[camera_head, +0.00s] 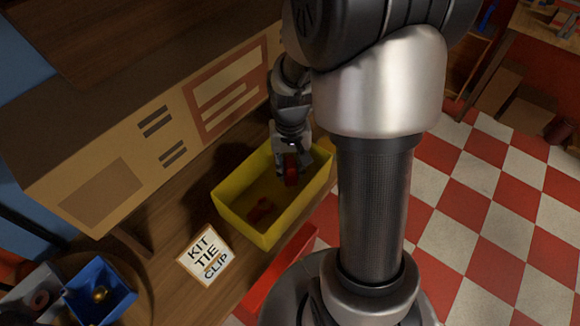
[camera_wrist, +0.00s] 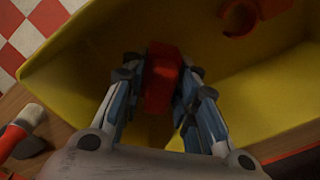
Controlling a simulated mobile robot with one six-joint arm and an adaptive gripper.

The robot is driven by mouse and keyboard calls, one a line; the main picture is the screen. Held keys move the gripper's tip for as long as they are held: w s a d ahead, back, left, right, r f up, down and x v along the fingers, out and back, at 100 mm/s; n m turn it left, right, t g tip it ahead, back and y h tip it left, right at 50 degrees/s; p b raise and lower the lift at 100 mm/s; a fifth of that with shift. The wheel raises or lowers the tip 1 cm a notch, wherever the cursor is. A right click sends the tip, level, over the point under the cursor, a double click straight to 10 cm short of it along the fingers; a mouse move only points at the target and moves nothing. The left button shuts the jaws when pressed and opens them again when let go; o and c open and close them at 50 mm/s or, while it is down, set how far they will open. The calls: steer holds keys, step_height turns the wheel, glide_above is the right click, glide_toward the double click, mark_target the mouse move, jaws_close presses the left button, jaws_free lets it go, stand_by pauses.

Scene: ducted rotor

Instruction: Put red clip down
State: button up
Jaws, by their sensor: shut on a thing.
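My gripper (camera_head: 289,168) reaches down into the yellow bin (camera_head: 245,226) at its far right end. It is shut on a red clip (camera_head: 291,177). In the wrist view the red clip (camera_wrist: 161,82) sits between the two fingers of my gripper (camera_wrist: 160,90), over the bin's yellow floor. I cannot tell whether the held clip touches the floor. Another red piece (camera_head: 260,209) lies in the bin, and it also shows at the top right of the wrist view (camera_wrist: 240,16).
A sign reading KIT TIE CLIP (camera_head: 205,254) stands left of the bin. A blue box (camera_head: 98,293) is at the lower left. A cardboard-coloured box (camera_head: 150,130) runs behind the bin. A red-handled tool (camera_wrist: 22,130) lies outside the bin.

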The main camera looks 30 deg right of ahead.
mark_target(290, 163)
steer(key=shift+r, duration=0.1)
steer(key=shift+f+b, duration=0.45)
steer(key=shift+f, duration=0.2)
steer(key=o, duration=1)
steer(key=shift+r, duration=0.1)
step_height(290, 163, up, 13)
steer(key=p, duration=0.5)
steer(key=s+a+r+n+t, duration=0.1)
steer(key=s+a+r, duration=0.2)
steer(key=s, duration=0.1)
steer(key=s+a+r+n+t, duration=0.2)
steer(key=s+a+r, duration=0.2)
steer(key=s, duration=0.1)
steer(key=s+a+r+n+t, duration=0.1)
steer(key=s+a+r+n, duration=0.1)
steer(key=s+a+r, duration=0.2)
steer(key=shift+s+r+t, duration=0.15)
steer(key=shift+s+t, duration=0.15)
steer(key=shift+s, duration=0.15)
